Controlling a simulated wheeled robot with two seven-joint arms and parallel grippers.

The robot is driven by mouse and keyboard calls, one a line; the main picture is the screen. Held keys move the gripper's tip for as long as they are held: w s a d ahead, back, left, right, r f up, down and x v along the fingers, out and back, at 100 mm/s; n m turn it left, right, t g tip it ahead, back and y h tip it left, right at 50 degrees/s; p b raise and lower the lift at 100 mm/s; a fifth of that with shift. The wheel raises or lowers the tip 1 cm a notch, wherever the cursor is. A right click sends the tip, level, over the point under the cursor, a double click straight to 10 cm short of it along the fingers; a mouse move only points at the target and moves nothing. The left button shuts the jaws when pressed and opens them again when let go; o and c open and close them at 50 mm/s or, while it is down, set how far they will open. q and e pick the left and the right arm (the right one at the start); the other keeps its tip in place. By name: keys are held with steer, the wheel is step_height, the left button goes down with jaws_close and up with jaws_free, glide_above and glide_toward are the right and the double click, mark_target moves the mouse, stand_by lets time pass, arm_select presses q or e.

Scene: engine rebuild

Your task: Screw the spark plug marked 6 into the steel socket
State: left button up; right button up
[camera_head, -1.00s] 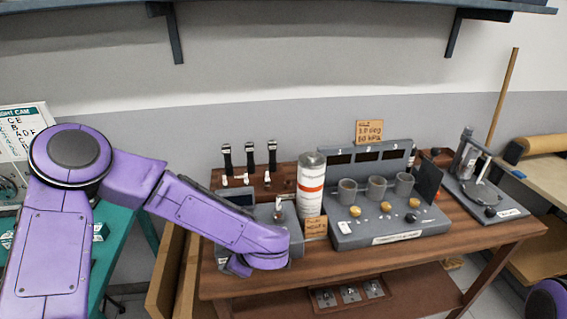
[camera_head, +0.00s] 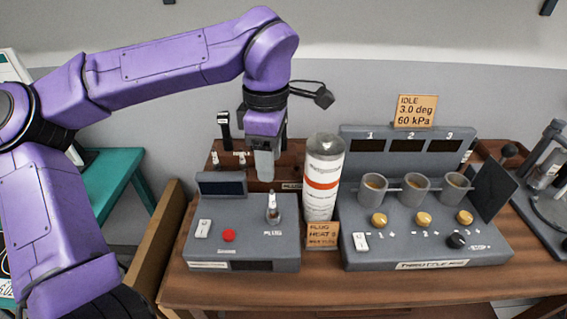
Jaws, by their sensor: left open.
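A spark plug (camera_head: 273,206), white on top with a metal body, stands upright on the grey tester box (camera_head: 205,252), beside a PLUG label. I cannot read a 6 on it, and its seat is too small to make out. My left gripper (camera_head: 264,172) points down, open, above the wooden rack just behind the box. It is apart from this plug. Small white-topped pieces, perhaps plugs (camera_head: 240,158), stand on the rack (camera_head: 217,178) to the left of the gripper; the gripper hides part of the rack. My right gripper is out of view.
A tall white canister (camera_head: 324,160) with an orange band stands right of the box, with a PLUG HEAT card (camera_head: 322,236) before it. The throttle rig (camera_head: 425,247) with three grey cups fills the right. The wooden bench (camera_head: 310,287) is bare along its front.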

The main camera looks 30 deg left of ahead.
mark_target(272, 191)
arm_select(q)
steer(key=shift+w+f+b, duration=0.2)
steer(key=shift+f+b, duration=0.15)
steer(key=shift+f, duration=0.35)
steer(key=shift+w+d+f, duration=0.1)
steer(key=shift+w+f, duration=0.1)
steer(key=shift+f, duration=0.05)
step_height(272, 191, down, 10)
steer(key=shift+p, duration=0.4)
jaws_close()
steer(key=shift+s+r+p, duration=0.1)
steer(key=shift+r+p, duration=0.1)
steer(key=shift+p, duration=0.4)
steer(key=m+p, duration=0.3)
steer(key=p, duration=0.1)
steer(key=shift+f+m+p, duration=0.1)
steer(key=shift+m+p, duration=0.8)
steer(key=shift+p, duration=0.2)
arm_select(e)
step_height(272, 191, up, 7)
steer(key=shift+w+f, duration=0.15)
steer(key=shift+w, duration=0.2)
